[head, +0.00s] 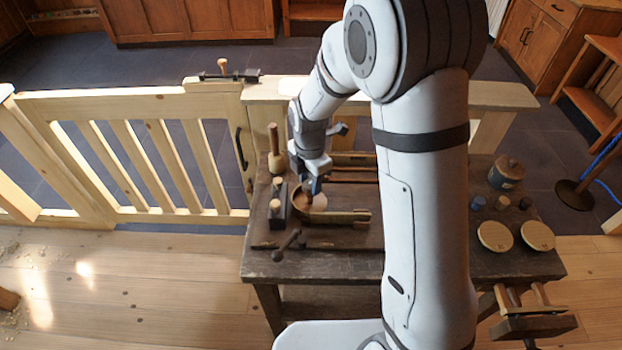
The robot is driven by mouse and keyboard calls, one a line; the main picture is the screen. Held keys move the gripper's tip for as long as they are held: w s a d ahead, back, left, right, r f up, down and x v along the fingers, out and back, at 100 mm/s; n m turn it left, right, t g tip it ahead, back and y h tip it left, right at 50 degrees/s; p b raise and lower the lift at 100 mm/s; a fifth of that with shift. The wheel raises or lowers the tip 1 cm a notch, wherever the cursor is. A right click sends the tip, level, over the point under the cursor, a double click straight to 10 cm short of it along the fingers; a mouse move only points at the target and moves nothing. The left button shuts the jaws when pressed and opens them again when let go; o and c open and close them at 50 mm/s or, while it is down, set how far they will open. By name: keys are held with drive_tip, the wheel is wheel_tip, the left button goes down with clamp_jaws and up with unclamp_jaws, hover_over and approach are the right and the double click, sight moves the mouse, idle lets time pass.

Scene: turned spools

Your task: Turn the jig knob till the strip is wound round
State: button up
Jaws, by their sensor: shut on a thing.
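My gripper (313,186) points down over the left part of the workbench (320,262). It is shut on what looks like the jig knob (308,199), a small brown piece, partly hidden by the fingers. The jig (345,217) is a long, brass-brown piece that runs right from a rounded end under my gripper. A pale curved edge shows beside the knob; I cannot tell whether it is the strip. How far the strip is wound is too small to see.
A dark block with wooden knobs (276,208) and a wooden mallet-like tool (274,150) are left of the jig. Two round discs (495,236), small pots and a lidded tin (507,173) stand right. A wooden gate (130,150) is left.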

drive_tip(key=shift+d, duration=0.15)
drive_tip(key=c, duration=0.4)
drive_tip(key=shift+o, duration=0.2)
drive_tip(key=shift+m, duration=0.4)
